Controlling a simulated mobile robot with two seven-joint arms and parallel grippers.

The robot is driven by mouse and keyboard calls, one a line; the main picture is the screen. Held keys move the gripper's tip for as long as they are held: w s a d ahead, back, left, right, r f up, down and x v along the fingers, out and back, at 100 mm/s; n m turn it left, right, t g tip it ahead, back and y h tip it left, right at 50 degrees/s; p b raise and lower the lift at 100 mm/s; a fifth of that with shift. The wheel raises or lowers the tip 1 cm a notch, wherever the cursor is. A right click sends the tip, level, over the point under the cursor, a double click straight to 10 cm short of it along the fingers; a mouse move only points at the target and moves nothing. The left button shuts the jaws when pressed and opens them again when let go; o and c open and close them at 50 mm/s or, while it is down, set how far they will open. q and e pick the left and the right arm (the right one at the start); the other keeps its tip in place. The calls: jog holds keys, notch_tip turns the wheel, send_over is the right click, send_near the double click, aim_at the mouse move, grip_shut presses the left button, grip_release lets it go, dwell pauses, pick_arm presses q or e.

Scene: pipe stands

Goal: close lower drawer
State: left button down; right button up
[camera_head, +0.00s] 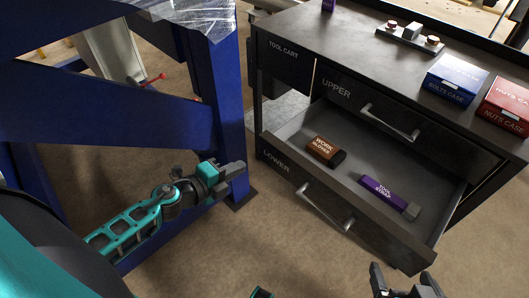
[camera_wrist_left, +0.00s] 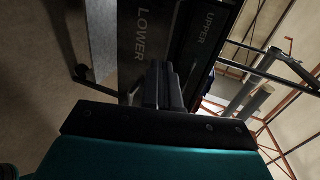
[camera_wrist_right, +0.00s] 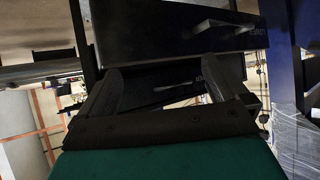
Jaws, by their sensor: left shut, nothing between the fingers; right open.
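The lower drawer (camera_head: 290,185) of the dark tool cart is pulled out, its front labelled LOWER with a metal bar handle (camera_head: 325,207). Inside lie a brown work gloves pack (camera_head: 325,151) and a purple tool strap pack (camera_head: 388,194). My left gripper (camera_head: 238,168) is shut and empty, just left of the drawer front's left end; in the left wrist view the LOWER front (camera_wrist_left: 140,35) is beyond the fingers. My right gripper (camera_head: 403,280) is open and empty, at the bottom edge of the head view, in front of the drawer's right end. Neither gripper visibly touches the drawer.
The upper drawer (camera_head: 400,115) is shut above it. On the cart top (camera_head: 350,35) stand a blue bolts case (camera_head: 454,80) and a red nuts case (camera_head: 505,105). A blue metal frame (camera_head: 222,90) stands close to my left arm. Floor before the drawer is clear.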

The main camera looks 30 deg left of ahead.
pick_arm(q)
send_near(274, 148)
jog(key=x, duration=0.4)
jog(key=shift+w+d+f+b, duration=0.1)
jog(key=shift+w+f+b, duration=0.15)
jog(key=shift+b, duration=0.15)
jog(key=shift+w+d, duration=0.3)
jog(key=shift+w, duration=0.55)
pick_arm(e)
jog(key=shift+f, duration=0.65)
